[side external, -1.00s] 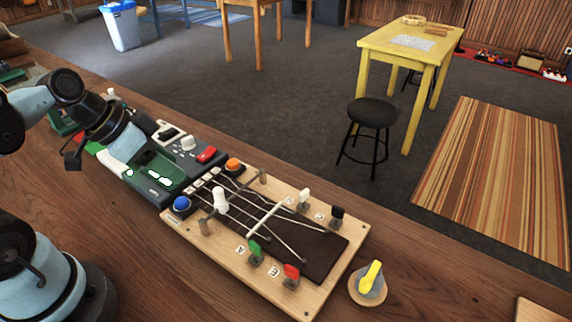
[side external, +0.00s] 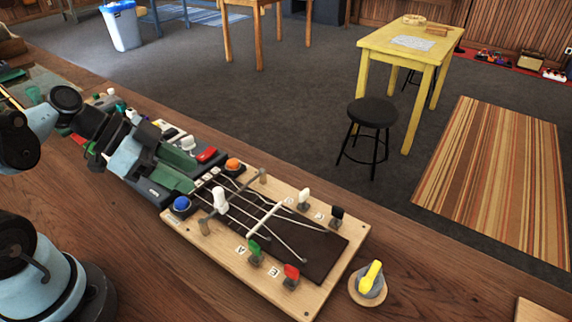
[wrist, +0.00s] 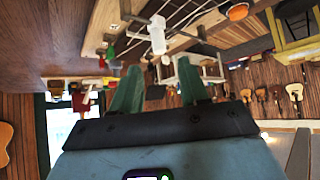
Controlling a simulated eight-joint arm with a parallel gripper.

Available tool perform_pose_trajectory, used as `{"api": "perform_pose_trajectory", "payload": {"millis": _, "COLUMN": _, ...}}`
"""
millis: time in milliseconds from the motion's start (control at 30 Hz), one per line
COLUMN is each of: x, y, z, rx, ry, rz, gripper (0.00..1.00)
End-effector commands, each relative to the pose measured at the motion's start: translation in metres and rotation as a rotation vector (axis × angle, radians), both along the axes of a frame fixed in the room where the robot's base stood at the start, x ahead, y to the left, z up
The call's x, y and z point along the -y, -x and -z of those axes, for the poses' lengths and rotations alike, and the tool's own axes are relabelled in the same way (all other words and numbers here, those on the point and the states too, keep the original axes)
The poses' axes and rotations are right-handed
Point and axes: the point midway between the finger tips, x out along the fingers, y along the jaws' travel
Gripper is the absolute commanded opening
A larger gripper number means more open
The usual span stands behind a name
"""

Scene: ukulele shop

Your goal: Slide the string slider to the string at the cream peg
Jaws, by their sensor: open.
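The string slider, a white upright knob (side external: 220,200), sits on a rail across the strings of the wooden board (side external: 345,262), nearer the rail's front end; it also shows in the wrist view (wrist: 157,35). The cream peg (side external: 304,198) stands on the board's far side, beside a black peg (side external: 336,215). A green peg (side external: 254,248) and a red peg (side external: 291,272) stand on the near side. My gripper (side external: 193,173) is open, its green fingers just left of the knob and apart from it. In the wrist view my gripper (wrist: 157,75) has the knob ahead, between its finger lines.
A blue button (side external: 181,203) and an orange button (side external: 233,164) flank the board's left end. Posts stand at the rail's ends (side external: 204,227). A device with a red switch (side external: 206,154) lies behind my gripper.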

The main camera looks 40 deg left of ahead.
Motion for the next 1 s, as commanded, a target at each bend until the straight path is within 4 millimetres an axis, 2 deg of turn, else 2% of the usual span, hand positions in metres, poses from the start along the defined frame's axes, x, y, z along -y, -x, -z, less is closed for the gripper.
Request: {"api": "perform_pose_trajectory", "payload": {"millis": 1000, "x": 0.037, "y": -0.037, "z": 0.052, "rx": -0.001, "ry": -0.001, "rz": 0.001, "gripper": 0.44}}
